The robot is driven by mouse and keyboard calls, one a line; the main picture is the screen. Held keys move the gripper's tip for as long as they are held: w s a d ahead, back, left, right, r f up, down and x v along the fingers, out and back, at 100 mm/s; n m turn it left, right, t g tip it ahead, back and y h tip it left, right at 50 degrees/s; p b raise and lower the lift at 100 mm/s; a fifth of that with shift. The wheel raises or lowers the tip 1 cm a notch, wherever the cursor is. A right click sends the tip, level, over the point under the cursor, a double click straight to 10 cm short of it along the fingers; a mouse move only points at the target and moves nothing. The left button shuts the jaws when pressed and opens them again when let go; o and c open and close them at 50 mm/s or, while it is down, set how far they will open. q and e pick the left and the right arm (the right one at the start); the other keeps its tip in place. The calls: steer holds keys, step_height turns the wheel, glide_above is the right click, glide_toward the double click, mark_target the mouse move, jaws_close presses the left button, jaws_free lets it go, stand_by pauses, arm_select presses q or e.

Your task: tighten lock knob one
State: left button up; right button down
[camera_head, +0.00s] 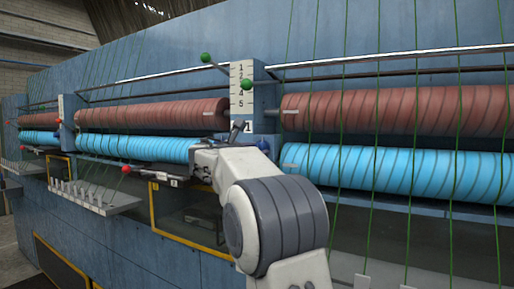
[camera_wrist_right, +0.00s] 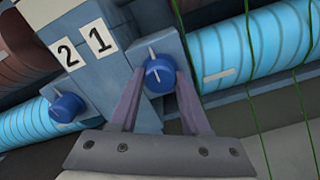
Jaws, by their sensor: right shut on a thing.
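Lock knob one (camera_wrist_right: 160,76) is a blue round knob with a white line on its face, on a blue-grey block beside the label "1" (camera_wrist_right: 98,37). My right gripper (camera_wrist_right: 167,82) has its two fingers on either side of this knob, shut on it. In the head view my right arm (camera_head: 275,222) reaches up to the post with the number scale (camera_head: 242,90). My left gripper is in neither view.
A second blue knob (camera_wrist_right: 67,107) sits to the left, near the label "2" (camera_wrist_right: 66,55). Red-brown rollers (camera_head: 400,108) and blue rollers (camera_head: 400,172) run along the machine. Green threads hang in front at the right. A red ball-ended lever (camera_head: 126,169) is left of my wrist.

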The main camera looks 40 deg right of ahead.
steer(key=shift+s+r, duration=0.1)
steer(key=shift+r, duration=0.35)
steer(key=c, duration=0.6)
jaws_free()
steer(key=shift+o, duration=1.2)
steer(key=shift+f, duration=0.2)
steer(key=shift+a+f, duration=0.1)
steer(key=shift+a, duration=0.1)
steer(key=b+v, duration=0.4)
steer(key=v, duration=0.6)
steer(key=shift+b, duration=0.35)
